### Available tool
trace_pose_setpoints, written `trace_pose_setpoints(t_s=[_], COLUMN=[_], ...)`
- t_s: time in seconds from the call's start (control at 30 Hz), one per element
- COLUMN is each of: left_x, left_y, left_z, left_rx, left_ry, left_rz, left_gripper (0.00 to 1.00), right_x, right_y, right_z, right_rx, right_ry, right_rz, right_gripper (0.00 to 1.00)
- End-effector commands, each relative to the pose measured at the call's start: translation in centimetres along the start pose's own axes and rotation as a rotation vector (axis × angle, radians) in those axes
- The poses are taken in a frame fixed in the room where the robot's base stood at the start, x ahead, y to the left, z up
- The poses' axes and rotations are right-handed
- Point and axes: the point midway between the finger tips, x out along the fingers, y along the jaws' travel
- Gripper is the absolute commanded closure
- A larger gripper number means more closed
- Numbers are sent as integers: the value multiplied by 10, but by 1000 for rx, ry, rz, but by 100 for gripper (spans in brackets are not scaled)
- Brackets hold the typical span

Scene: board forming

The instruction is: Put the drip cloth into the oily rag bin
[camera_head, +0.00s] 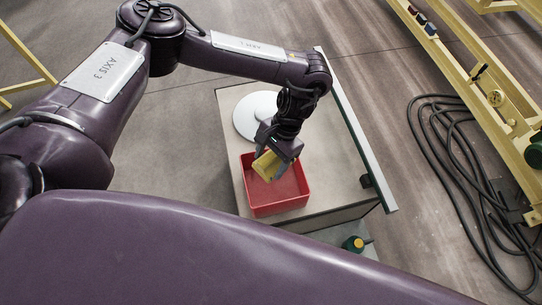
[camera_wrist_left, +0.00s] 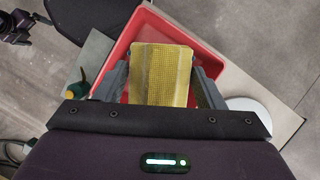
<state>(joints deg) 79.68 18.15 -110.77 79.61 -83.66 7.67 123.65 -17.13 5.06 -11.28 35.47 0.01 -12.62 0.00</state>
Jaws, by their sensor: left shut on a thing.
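The drip cloth is a yellow piece (camera_head: 267,164) held in my left gripper (camera_head: 270,160) above the red bin. In the left wrist view the cloth (camera_wrist_left: 161,75) shows a woven, grid-like face between the two fingers of my left gripper (camera_wrist_left: 161,88), which is shut on it. The oily rag bin appears to be the red open box (camera_head: 277,210) on the table; its red wall also shows in the left wrist view (camera_wrist_left: 122,47). The cloth hides part of the bin's inside. My right gripper is not in view.
The bin stands on a pale-topped table (camera_head: 325,170) with a white round object (camera_head: 247,118) behind it. A green and yellow item (camera_head: 354,243) is below the table's front edge. Black cables (camera_head: 450,160) lie on the floor at right beside a yellow frame (camera_head: 480,90).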

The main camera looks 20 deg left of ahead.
Motion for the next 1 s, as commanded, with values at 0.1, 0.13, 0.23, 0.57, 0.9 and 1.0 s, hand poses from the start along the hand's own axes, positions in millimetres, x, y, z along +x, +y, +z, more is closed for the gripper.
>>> trace_pose_setpoints(t_s=[0.1,0.13,0.23,0.57,0.9,1.0], left_x=[17,21,32,68,101,106], left_y=[1,1,1,0,0,0], left_z=[-7,-8,-14,-29,-43,-45], left_rx=[0,0,0,0,0,0], left_ry=[-1,-1,0,0,1,0], left_rz=[1,1,1,1,0,0], left_gripper=[64,64,64,64,64,64], right_x=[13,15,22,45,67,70], right_y=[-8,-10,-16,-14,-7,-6], right_z=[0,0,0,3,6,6], right_rx=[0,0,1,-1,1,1], right_ry=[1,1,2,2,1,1], right_rz=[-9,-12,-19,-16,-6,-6], right_gripper=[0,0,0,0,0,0])
